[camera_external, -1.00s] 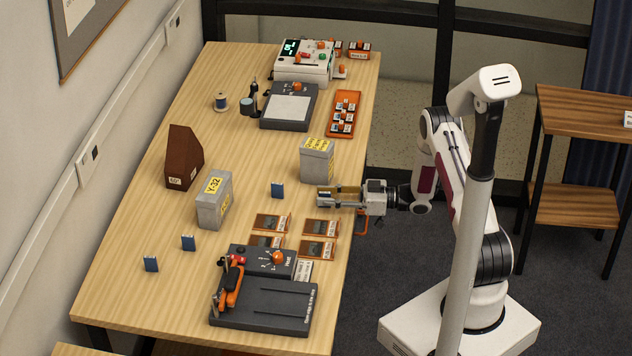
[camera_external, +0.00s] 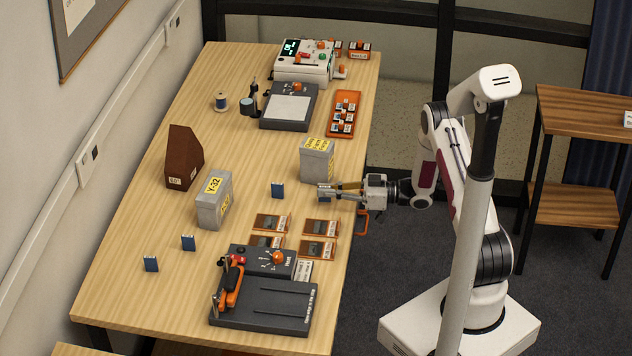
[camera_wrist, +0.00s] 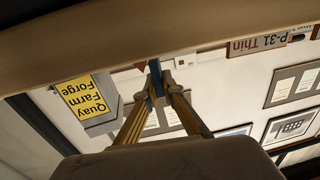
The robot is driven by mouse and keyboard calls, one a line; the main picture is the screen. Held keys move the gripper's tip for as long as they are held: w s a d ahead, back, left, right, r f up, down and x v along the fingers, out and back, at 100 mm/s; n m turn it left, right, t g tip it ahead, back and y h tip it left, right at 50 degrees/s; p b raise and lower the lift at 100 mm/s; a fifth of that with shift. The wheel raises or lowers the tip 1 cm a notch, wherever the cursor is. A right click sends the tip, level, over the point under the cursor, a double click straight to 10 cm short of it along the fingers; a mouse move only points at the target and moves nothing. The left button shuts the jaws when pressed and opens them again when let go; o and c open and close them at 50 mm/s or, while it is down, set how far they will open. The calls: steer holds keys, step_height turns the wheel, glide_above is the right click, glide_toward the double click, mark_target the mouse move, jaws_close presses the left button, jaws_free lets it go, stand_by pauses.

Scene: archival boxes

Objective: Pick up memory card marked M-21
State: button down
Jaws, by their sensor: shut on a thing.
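My gripper (camera_external: 325,190) is over the right part of the table, in front of a grey box. Its fingers (camera_wrist: 161,84) are shut on a thin blue card (camera_wrist: 153,92), seen edge-on in the wrist view. No mark on this card is readable.
A grey box (camera_external: 317,163) with a yellow label stands close behind my gripper; its label reads Quay Farm Forge in the wrist view (camera_wrist: 86,100). Another grey box (camera_external: 212,206) marked Y-32 stands left. Several brown-framed pieces (camera_external: 321,228) and a dark device (camera_external: 264,304) lie in front.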

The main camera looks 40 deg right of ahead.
steer(key=shift+r, duration=4)
steer(key=shift+r, duration=0.1)
